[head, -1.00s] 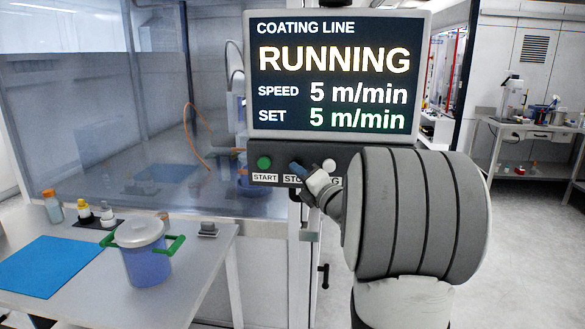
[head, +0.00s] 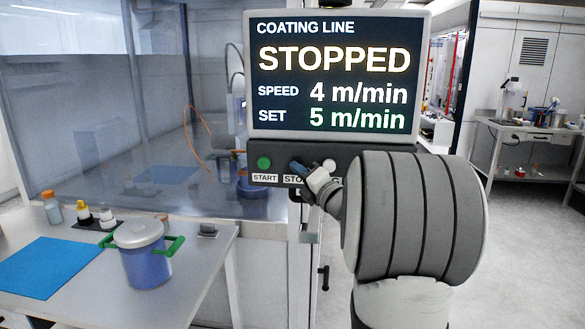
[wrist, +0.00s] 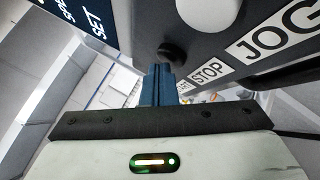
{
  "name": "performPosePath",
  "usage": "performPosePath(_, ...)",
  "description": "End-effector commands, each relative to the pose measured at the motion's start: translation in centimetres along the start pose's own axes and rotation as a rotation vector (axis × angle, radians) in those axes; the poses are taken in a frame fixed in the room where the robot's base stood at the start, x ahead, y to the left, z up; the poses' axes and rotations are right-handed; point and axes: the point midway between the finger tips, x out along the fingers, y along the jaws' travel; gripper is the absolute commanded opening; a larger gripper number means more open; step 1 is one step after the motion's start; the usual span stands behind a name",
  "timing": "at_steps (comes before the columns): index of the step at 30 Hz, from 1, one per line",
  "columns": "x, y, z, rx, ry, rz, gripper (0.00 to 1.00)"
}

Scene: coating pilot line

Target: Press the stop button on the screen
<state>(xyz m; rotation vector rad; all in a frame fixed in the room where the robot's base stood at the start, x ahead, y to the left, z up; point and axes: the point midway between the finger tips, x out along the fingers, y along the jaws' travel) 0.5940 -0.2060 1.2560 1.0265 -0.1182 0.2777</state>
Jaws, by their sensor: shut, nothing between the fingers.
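The screen (head: 335,75) reads COATING LINE, STOPPED, speed 4 m/min, set 5 m/min. Below it is a dark button panel (head: 245,163) with a green button (head: 264,162) over the START label and a pale button (head: 329,165) by a partly hidden label. My gripper (head: 297,166) is shut and empty, its blue fingers pointing at the panel at the STOP label (wrist: 208,72). In the wrist view the dark round stop button (wrist: 172,51) shows just beyond the fingertips (wrist: 160,68). I cannot tell whether they touch it. In the head view my fingers hide the button.
A table at left holds a blue pot (head: 145,262) with green handles, a blue mat (head: 45,266) and several small bottles. A glass-walled enclosure (head: 90,120) stands behind it. A bench (head: 530,130) stands at the back right, with open floor before it.

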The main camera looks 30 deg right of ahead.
Motion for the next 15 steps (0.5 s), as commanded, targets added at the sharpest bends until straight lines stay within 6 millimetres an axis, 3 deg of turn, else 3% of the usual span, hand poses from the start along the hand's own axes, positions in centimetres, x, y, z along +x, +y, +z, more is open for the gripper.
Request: performPosePath(15,-0.57,0.28,-0.49,-0.002,-0.001,0.002,0.0)
